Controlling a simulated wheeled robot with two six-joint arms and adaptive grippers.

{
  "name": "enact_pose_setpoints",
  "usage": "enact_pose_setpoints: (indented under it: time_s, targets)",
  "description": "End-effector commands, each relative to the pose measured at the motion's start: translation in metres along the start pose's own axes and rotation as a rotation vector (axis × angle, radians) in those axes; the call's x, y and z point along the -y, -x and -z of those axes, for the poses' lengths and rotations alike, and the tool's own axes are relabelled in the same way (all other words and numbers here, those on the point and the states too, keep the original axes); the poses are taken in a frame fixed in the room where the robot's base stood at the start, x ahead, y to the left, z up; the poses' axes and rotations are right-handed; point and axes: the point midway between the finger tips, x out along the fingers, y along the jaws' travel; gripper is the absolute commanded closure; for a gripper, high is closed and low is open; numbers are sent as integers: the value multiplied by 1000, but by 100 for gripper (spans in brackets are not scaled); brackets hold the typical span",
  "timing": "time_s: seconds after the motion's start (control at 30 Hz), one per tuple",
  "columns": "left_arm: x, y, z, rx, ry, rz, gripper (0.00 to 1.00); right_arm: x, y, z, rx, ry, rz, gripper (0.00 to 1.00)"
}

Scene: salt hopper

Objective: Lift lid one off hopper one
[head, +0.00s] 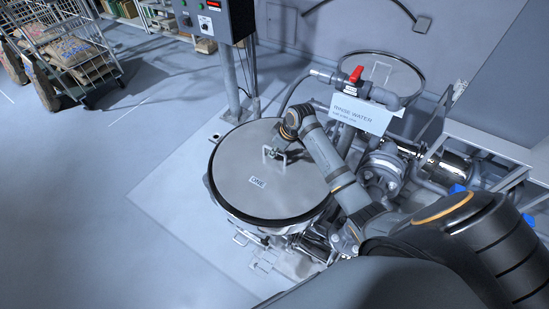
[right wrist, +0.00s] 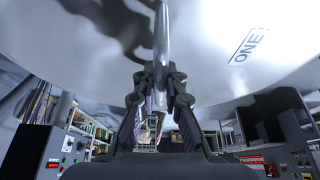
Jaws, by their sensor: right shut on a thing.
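Lid one (head: 235,170) is a round grey metal disc with a dark rim, marked ONE, over hopper one (head: 243,225). I cannot tell whether its rim still touches the hopper. My right gripper (head: 273,153) reaches the handle at the middle of the lid from the upper right. In the right wrist view, my right gripper (right wrist: 160,82) is shut on the upright bar of the lid handle (right wrist: 161,35), with the lid's shiny face (right wrist: 235,55) behind it. The inside of the hopper is hidden. My left gripper is not in view.
Behind stands another round lid (head: 395,72) with a handle. A pipe with a red valve (head: 356,74) and a rinse water sign (head: 362,112) are right of lid one. A control box (head: 215,18) is on a post behind. The floor at left is clear up to a cart (head: 65,50).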

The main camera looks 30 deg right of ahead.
Motion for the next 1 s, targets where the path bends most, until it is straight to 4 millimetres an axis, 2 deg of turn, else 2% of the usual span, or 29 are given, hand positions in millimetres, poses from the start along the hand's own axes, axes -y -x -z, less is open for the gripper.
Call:
enact_pose_setpoints:
  time_s: [0.17, 0.3, 0.43, 0.73, 0.8, 1.0]
  targets:
    - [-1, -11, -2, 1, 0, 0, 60, 5, 38, -12, -4, 5, -10, 100]
    - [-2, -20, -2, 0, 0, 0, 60, 14, 77, -25, 1, 10, -12, 100]
    - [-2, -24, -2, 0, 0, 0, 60, 21, 98, -46, 5, 8, -12, 100]
    - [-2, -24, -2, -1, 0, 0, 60, 33, 126, -71, 6, 7, -6, 100]
    - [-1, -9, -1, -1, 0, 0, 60, 33, 136, -74, 9, 1, -8, 100]
    - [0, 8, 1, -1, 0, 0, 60, 35, 143, -81, 5, -1, -11, 100]
